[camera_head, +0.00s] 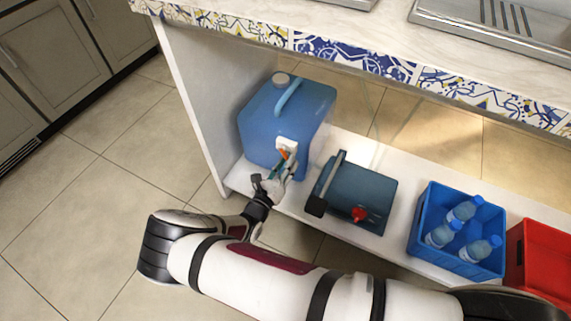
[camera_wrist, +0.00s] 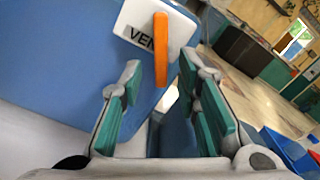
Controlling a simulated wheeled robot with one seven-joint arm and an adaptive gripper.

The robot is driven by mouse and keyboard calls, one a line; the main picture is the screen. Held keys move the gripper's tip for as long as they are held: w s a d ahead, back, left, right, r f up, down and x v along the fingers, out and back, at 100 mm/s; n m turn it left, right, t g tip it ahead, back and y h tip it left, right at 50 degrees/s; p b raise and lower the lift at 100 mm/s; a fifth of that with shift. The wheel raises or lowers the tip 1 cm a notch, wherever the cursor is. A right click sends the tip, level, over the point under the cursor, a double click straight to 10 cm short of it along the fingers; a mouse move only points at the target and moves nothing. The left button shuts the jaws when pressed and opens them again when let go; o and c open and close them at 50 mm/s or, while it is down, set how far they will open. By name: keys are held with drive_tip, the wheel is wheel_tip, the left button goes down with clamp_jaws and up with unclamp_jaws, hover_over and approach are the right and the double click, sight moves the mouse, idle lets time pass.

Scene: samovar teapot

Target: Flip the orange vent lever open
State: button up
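The orange vent lever (camera_wrist: 161,48) is mounted on a white plate (camera_wrist: 135,28) marked "VEN", the rest of the word being covered. In the wrist view the lever hangs down along the plate, its lower end near the gap between my fingers. The plate sits on the front of a blue water container (camera_head: 285,115) on the low shelf. In the head view the lever (camera_head: 283,154) is small and partly hidden by my gripper. My gripper (camera_wrist: 168,100) is open at the lever, its teal-padded fingers apart on either side below it. I cannot tell whether either finger touches the lever.
Farther right are a blue crate (camera_head: 430,213) with bottles and a red crate (camera_head: 540,258). A countertop (camera_head: 350,38) overhangs the shelf, and a side panel (camera_head: 205,105) closes its left.

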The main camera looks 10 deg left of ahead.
drive_tip(key=v, duration=1.1)
drive_tip(key=shift+s, duration=0.4)
drive_tip(key=shift+a, duration=0.15)
